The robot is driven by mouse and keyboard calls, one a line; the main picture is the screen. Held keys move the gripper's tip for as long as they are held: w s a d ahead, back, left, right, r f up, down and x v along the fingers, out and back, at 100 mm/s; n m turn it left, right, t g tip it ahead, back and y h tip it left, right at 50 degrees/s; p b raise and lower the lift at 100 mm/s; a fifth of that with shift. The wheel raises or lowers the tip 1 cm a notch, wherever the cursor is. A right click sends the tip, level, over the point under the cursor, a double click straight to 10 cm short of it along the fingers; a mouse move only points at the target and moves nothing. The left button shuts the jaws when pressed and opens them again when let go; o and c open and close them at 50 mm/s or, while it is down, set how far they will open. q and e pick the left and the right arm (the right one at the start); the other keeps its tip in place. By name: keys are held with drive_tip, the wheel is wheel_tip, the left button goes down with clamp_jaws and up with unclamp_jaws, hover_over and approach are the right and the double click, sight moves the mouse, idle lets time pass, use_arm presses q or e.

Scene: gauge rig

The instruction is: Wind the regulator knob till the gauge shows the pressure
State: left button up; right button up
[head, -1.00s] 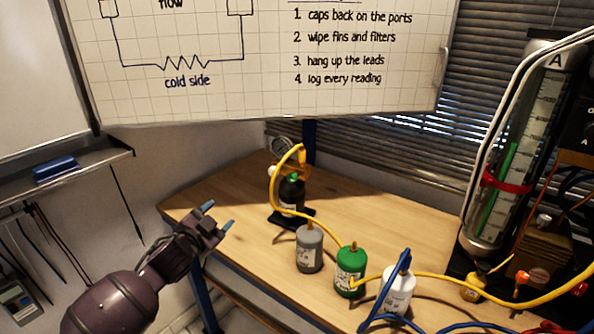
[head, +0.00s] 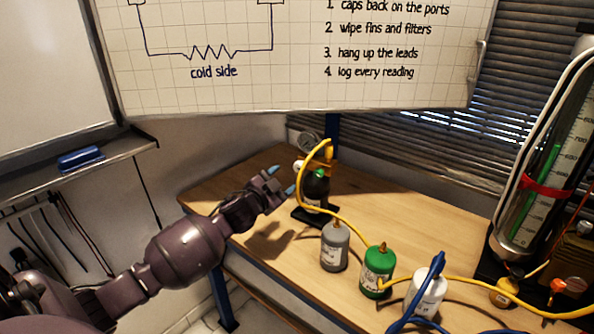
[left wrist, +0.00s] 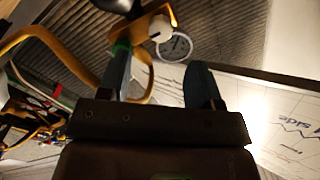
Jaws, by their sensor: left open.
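In the left wrist view the gauge (left wrist: 177,47) shows a pale face, too small to read. A white knob (left wrist: 160,28) sits beside it on a yellow-orange fitting (left wrist: 141,52); I take it for the regulator knob. It is a small pale spot in the head view (head: 298,166). My left gripper (head: 281,180) is open and empty, just left of the bottle. Its blue fingertips appear apart from the knob. My right gripper is out of view.
A yellow hose (head: 302,192) loops from the fitting down to the bench. A grey bottle (head: 334,250), a green bottle (head: 376,272) and a white bottle (head: 426,296) stand in front. A whiteboard (head: 300,95) hangs behind. The bench's right middle (head: 430,225) is clear.

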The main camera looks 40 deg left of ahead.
sight(297, 168)
use_arm(q)
drive_tip(key=w, duration=0.6)
drive_tip(key=shift+b, duration=0.3)
drive_tip(key=shift+w, duration=0.5)
drive_tip(key=c, duration=0.9)
drive_tip(key=shift+c, duration=0.2)
